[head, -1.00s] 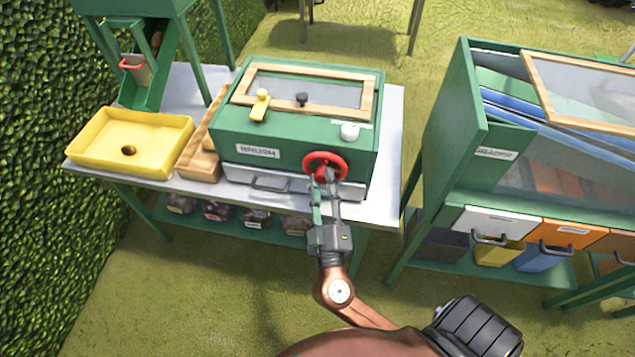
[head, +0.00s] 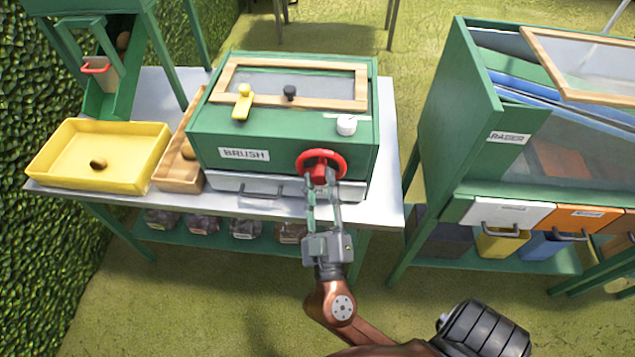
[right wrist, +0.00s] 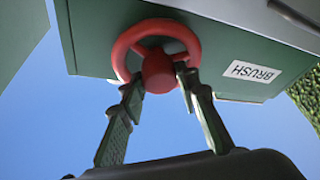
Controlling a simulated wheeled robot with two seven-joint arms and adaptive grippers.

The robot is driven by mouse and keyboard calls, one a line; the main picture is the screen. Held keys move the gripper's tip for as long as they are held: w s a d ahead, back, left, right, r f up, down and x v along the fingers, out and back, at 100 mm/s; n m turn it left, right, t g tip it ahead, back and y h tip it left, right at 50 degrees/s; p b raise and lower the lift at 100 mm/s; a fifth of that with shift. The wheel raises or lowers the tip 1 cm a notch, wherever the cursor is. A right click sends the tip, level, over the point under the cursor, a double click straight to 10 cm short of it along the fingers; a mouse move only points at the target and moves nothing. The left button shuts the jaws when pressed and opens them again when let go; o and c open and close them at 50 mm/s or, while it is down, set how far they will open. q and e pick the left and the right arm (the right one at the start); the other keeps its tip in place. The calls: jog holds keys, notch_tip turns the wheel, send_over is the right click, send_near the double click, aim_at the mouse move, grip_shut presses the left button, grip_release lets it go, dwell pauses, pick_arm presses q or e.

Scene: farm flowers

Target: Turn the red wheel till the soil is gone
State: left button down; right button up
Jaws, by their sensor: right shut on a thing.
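The red wheel (head: 320,165) is on the front of the green box labelled BRUSH (head: 283,135). My right gripper (head: 322,187) is at the wheel from the front, shut on its red hub. In the right wrist view the two fingertips (right wrist: 160,82) press on either side of the hub, inside the rim of the wheel (right wrist: 158,42). A window (head: 290,84) in a wooden frame covers the top of the box; I cannot make out any soil through it. My left gripper is not in view.
The box has a yellow lever (head: 242,101), a dark knob and a white knob on top. A green grader (head: 508,138) stands at the right, across a gap.

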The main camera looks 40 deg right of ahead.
dwell(0.4)
jog(key=o, duration=1.2)
jog(key=shift+c, duration=0.2)
jog(key=shift+a, duration=0.1)
jog(key=v, duration=1.2)
